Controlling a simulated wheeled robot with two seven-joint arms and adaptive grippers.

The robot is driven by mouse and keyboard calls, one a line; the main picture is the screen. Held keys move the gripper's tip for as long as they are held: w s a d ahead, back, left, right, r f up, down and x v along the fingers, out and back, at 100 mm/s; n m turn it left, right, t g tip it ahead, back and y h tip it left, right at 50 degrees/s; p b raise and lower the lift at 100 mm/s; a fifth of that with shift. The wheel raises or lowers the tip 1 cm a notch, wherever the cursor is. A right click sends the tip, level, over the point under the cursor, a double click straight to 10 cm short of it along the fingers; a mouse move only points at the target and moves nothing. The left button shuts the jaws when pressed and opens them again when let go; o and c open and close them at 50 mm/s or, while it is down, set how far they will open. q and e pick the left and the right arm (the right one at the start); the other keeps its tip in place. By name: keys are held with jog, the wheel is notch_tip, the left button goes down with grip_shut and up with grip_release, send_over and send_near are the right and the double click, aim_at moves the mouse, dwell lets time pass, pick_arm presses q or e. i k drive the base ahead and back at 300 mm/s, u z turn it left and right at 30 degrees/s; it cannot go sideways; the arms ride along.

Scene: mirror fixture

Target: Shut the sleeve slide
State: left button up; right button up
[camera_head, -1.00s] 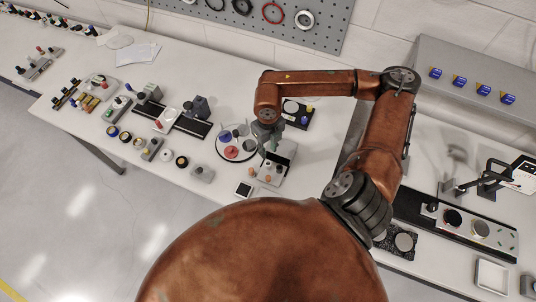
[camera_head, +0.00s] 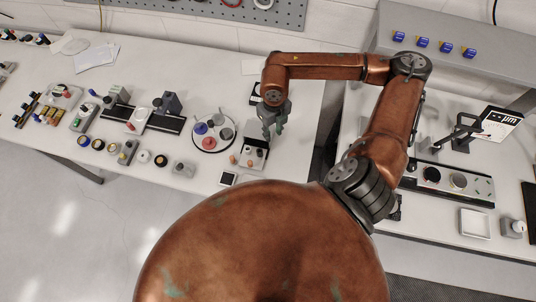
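I cannot tell for sure which part is the sleeve slide. A small grey fixture (camera_head: 247,163) with orange pegs and a dark upright plate stands near the table's front edge. My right gripper (camera_head: 273,133) is above and just behind this fixture, pointing down. Its two fingertips look apart, with nothing seen between them. I cannot tell whether it touches the fixture. A black rail (camera_head: 167,123) with grey blocks and a red-knobbed white plate lies further left. My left gripper is not in view.
A round white tray (camera_head: 203,143) with red, blue and grey pieces stands left of the fixture. On the right bench are a long black-and-grey panel (camera_head: 447,183) and a white tray (camera_head: 475,224). A pegboard stands behind.

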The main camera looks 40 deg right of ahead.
aim_at(253, 156)
jog(key=z, duration=1.05)
